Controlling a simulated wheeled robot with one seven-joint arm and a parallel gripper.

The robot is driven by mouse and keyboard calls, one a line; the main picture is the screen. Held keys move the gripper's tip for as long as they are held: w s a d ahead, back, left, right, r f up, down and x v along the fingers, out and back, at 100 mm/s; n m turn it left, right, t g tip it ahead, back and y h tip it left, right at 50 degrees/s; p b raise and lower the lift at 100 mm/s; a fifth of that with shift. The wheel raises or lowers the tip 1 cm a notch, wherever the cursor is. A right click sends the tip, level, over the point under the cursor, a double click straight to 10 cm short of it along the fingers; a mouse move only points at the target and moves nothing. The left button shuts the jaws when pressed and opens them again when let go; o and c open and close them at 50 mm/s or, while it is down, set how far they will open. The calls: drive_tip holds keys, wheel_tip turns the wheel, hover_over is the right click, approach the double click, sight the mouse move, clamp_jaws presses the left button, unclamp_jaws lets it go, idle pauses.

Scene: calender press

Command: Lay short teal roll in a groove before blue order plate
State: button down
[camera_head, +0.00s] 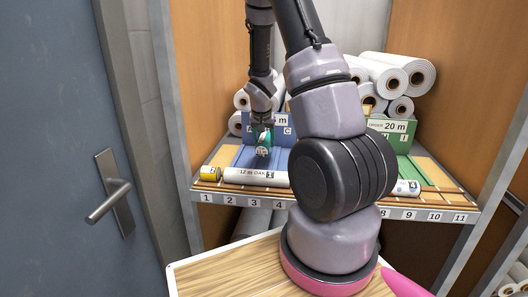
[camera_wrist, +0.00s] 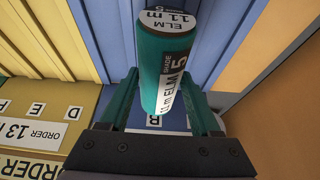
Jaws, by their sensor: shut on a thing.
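My gripper (camera_head: 262,137) is shut on a short teal roll (camera_wrist: 166,75), held between both fingers in the wrist view. The roll's white label reads 11 m ELM and shade 5. In the head view the teal roll (camera_head: 264,147) is above the blue grooved shelf section (camera_head: 243,157), in front of the blue order plate (camera_head: 283,122). My gripper hides part of that plate and its number. I cannot tell whether the roll touches the shelf. In the wrist view blue grooves (camera_wrist: 222,22) lie beyond the roll.
A white roll (camera_head: 250,176) marked 12 m OAK and a short yellow roll (camera_head: 209,173) lie at the shelf's front, above the numbers. A green order plate (camera_head: 398,131) reads 20 m. Large white rolls (camera_head: 398,72) are stacked behind. My arm hides the middle shelf.

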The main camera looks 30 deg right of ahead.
drive_tip(key=shift+f, duration=2.05)
drive_tip(key=shift+f, duration=0.1)
drive_tip(key=shift+c, duration=0.5)
unclamp_jaws()
